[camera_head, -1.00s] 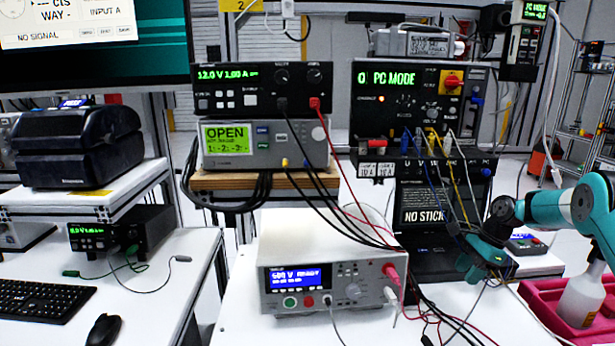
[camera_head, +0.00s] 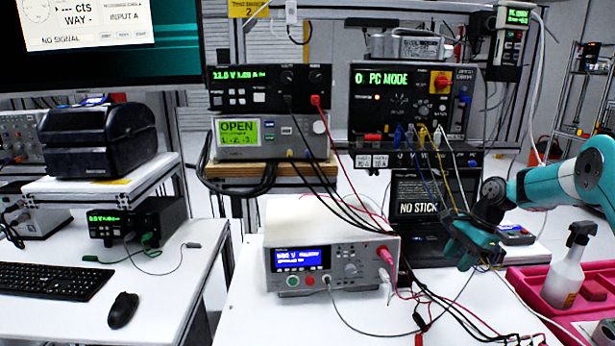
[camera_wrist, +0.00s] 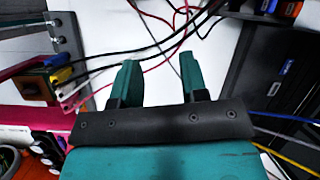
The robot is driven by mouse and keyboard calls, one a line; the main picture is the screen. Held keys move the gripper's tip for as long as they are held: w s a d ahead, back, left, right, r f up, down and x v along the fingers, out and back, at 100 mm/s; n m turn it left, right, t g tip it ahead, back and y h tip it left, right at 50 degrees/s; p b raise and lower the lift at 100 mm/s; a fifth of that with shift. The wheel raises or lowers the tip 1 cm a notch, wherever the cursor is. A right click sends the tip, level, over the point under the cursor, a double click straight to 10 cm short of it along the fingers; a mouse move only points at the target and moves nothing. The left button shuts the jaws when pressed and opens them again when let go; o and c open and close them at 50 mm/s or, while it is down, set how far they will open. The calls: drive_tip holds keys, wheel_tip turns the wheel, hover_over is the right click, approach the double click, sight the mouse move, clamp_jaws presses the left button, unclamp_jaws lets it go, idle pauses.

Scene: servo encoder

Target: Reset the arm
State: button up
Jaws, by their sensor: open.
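My teal arm reaches in from the right in the head view, and my gripper (camera_head: 468,262) hangs in front of the black laptop (camera_head: 428,205). In the wrist view my gripper (camera_wrist: 160,80) has its two teal fingers apart with nothing held between them. Below and beyond the fingers is white bench top with black, red and grey leads. The fingertips are hard to make out in the head view.
A white tester (camera_head: 330,255) with leads stands left of my gripper. Dark instruments (camera_head: 412,100) are stacked behind. A pink tray (camera_head: 530,290) with a spray bottle (camera_head: 565,275) is at the right. Loose leads (camera_head: 450,305) cross the bench front.

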drive_tip(key=s+a+r+n, duration=1)
drive_tip(key=s+a+r, duration=0.35)
drive_tip(key=a, duration=0.25)
drive_tip(key=s+a+r+n, duration=0.1)
drive_tip(key=s+n, duration=0.5)
drive_tip(key=s, duration=0.6)
drive_tip(key=s+a+r+n, duration=0.2)
drive_tip(key=s+a+n, duration=0.2)
drive_tip(key=s, duration=0.9)
drive_tip(key=shift+a+n, duration=0.15)
drive_tip(key=shift+n, duration=0.75)
drive_tip(key=shift+s, duration=0.1)
